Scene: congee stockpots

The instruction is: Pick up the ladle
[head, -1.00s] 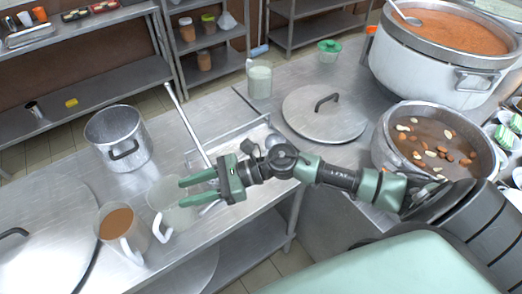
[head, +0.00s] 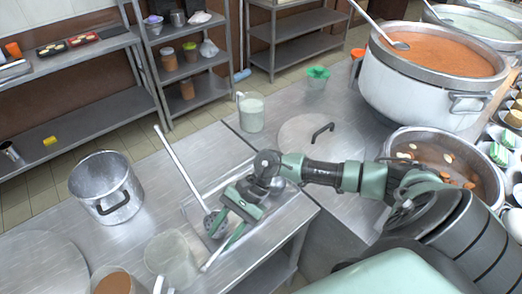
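A long-handled ladle (head: 185,171) lies slanted over a shallow metal tray (head: 190,207) on the steel table. Its handle points up and left; its head, which looks perforated, is at the lower right end, partly covered by my gripper. My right gripper (head: 226,229) is over the tray, right at the ladle's head, fingers pointing down and left. The fingers look apart; whether they touch the ladle I cannot tell. A second ladle (head: 400,45) stands in the large pot of orange congee (head: 375,85). My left gripper is not in view.
A metal pot (head: 105,190) stands left of the tray. A clear pitcher (head: 172,262) and a brown-filled jug (head: 115,281) stand in front. A jug of white liquid (head: 251,112), a lid (head: 300,140) and a pot with brown pieces (head: 480,165) are behind and right.

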